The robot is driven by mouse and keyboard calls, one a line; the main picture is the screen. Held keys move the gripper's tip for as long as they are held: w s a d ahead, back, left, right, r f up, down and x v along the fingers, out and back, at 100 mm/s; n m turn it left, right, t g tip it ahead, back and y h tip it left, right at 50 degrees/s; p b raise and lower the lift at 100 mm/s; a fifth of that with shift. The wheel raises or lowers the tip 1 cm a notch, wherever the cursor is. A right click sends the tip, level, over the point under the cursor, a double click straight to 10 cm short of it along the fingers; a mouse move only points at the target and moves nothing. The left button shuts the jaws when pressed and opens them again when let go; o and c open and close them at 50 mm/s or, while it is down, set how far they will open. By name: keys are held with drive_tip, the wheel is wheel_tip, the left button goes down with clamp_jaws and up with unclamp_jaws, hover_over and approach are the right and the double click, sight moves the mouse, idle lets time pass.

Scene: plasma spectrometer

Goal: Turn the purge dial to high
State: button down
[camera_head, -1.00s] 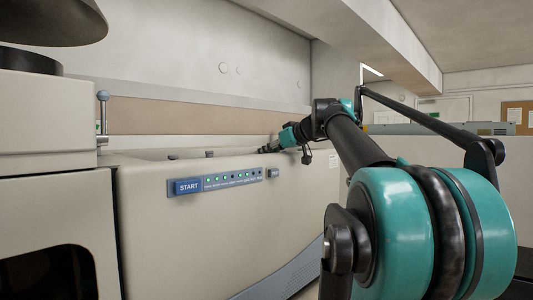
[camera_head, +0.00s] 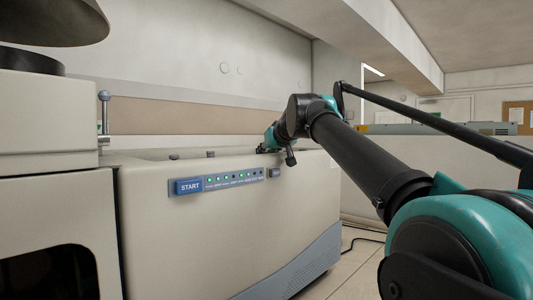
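The spectrometer (camera_head: 240,235) is a large beige cabinet with a blue START button panel (camera_head: 220,182) on its front. A small grey knob-like part (camera_head: 274,172) sits right of the panel. Two small dark knobs (camera_head: 174,156) and (camera_head: 210,154) stand on top near the front edge. I cannot tell which of these is the purge dial, and no dial marking is readable. My gripper (camera_head: 266,149) is at the top right edge of the cabinet, above the grey knob-like part. Its fingers are small and partly hidden by the wrist, so their opening and any contact do not show.
A metal lever with a ball top (camera_head: 104,112) rises at the left of the cabinet. A taller beige unit (camera_head: 50,220) stands left with a dark opening. A wall (camera_head: 180,70) closes off the back. Floor (camera_head: 355,270) with a black cable shows at the right.

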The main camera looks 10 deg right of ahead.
drive_tip(key=shift+m+h, duration=0.5)
drive_tip(key=shift+h, duration=0.1)
idle(0.3)
drive_tip(key=c, duration=1.2)
unclamp_jaws()
drive_tip(key=shift+s, duration=0.1)
drive_tip(key=v, duration=1.1)
drive_tip(key=shift+s+r, duration=0.15)
drive_tip(key=shift+s, duration=0.25)
